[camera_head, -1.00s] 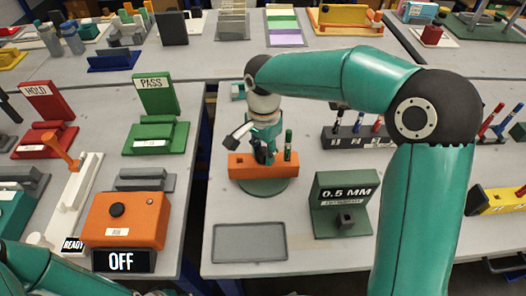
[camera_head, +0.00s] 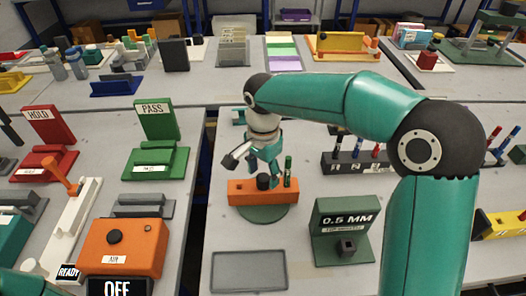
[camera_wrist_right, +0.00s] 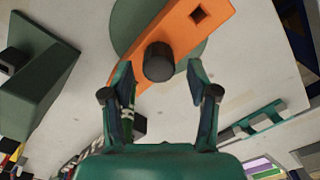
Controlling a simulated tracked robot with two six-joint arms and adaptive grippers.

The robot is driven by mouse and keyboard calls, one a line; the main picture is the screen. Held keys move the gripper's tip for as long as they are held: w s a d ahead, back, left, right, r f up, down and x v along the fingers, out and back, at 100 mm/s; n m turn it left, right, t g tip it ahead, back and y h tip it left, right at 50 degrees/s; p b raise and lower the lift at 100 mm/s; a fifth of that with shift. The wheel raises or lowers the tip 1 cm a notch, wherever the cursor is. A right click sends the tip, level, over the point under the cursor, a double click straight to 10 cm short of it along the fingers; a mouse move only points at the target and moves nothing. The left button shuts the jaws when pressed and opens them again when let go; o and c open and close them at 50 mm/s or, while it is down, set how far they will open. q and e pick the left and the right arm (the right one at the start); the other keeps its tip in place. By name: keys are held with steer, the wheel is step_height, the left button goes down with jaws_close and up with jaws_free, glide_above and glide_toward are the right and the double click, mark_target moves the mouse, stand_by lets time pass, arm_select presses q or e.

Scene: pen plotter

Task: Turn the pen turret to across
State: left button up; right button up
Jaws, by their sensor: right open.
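The pen turret is an orange bar (camera_head: 240,190) on a round green base (camera_head: 263,213). The bar lies left to right in the head view. A black knob (camera_head: 264,182) stands at its middle and a green pen (camera_head: 288,168) stands upright near its right end. A square hole shows in the other end. In the wrist view the bar (camera_wrist_right: 180,32) runs diagonally, with the knob (camera_wrist_right: 158,64) between my fingertips. My right gripper (camera_head: 257,166) is open and empty, just above the knob; I see no grip on it. My left gripper is out of view.
A green "0.5 MM" stand (camera_head: 341,225) is right of the turret, with a grey tray (camera_head: 249,271) in front. A black pen rack (camera_head: 345,162) is behind to the right. An orange box (camera_head: 122,247) stands on the left table, across a gap.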

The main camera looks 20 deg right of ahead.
step_height(320, 180, up, 10)
stand_by(0.3)
steer(key=shift+f, duration=0.1)
stand_by(0.3)
